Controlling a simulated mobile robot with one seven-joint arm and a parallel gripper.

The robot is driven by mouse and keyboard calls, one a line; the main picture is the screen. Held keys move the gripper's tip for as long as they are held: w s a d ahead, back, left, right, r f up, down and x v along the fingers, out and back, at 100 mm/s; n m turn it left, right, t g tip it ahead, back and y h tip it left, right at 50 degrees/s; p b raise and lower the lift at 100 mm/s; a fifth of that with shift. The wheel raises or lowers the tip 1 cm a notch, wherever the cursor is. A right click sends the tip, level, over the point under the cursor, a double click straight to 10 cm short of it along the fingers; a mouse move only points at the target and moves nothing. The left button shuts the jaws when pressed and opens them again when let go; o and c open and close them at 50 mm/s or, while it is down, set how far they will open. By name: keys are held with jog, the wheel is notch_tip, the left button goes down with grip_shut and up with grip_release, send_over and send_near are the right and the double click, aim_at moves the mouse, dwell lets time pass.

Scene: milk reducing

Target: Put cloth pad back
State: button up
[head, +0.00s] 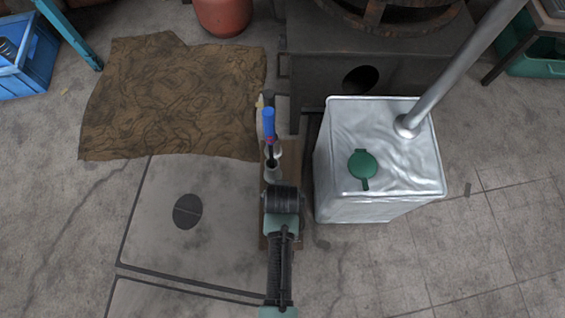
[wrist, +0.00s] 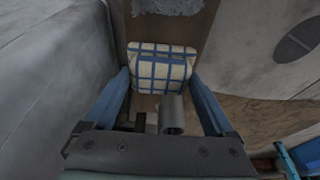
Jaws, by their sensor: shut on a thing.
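The cloth pad (wrist: 160,68) is cream with a grid of blue stripes. In the wrist view it sits between the two blue fingers of my gripper (wrist: 160,78), which is shut on it from both sides. A brown wooden surface shows beneath and beyond it; I cannot tell whether the pad touches that surface. In the head view my gripper (head: 269,125) is over a narrow brown strip just left of the metal box, and the pad is mostly hidden there.
A shiny metal box (head: 380,170) with a green cap and slanted pipe stands close on the right. A dark stove-like block (head: 330,65) is behind. A brown mat (head: 170,95) and a concrete slab (head: 190,240) lie left. A whitish item (wrist: 168,5) lies beyond the pad.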

notch_tip(320, 180, down, 4)
jog(key=b, duration=0.2)
jog(key=shift+r+b, duration=0.1)
jog(key=shift+b, duration=0.3)
jog(key=shift+r, duration=0.15)
jog(key=o, duration=1)
jog(key=p+v, duration=0.9)
jog(key=v, duration=0.3)
